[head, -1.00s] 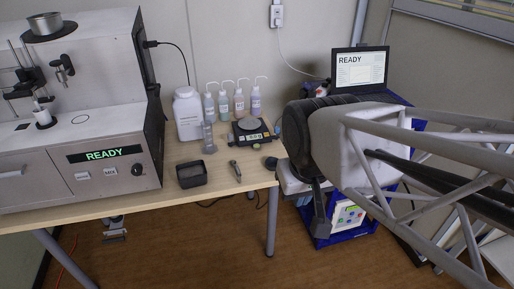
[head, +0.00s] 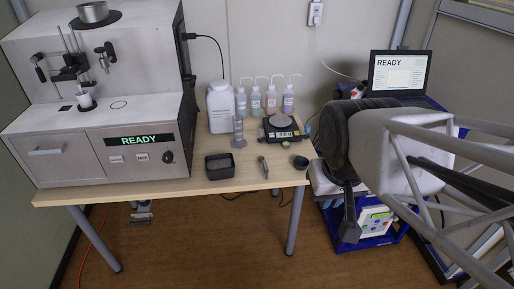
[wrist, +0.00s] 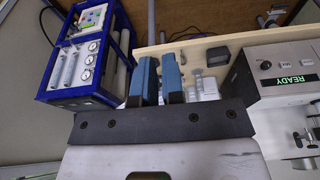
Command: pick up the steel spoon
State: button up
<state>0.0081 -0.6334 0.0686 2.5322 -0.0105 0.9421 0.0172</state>
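A small, narrow grey metal piece, which looks like the steel spoon (head: 263,167), lies on the wooden table near its front edge in the head view. It is between a dark square tray and a small dark round cup. I cannot make it out surely in the wrist view. My gripper (wrist: 158,62) shows two blue-faced fingers with a gap between them and nothing in it. In the head view it points down at the right, beyond the table's right end and apart from the spoon. Its fingertips are partly hidden there.
Left of the spoon is the dark tray (head: 219,166); right is the round cup (head: 300,162). Behind stand a scale (head: 283,135), a clear cylinder (head: 238,132) and several wash bottles. The analyser (head: 95,145) fills the table's left. A blue cart (head: 345,238) stands below my arm.

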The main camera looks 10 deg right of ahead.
jog(key=o, duration=0.7)
jog(key=shift+o, duration=0.2)
jog(key=g+h, duration=0.2)
jog(key=g, duration=0.1)
send_over(264, 165)
jog(key=a, duration=0.1)
notch_tip(264, 165, down, 28)
jog(key=f, duration=0.1)
jog(key=shift+w+a+f+n, duration=0.1)
jog(key=shift+f+n, duration=0.05)
jog(key=shift+n, duration=0.15)
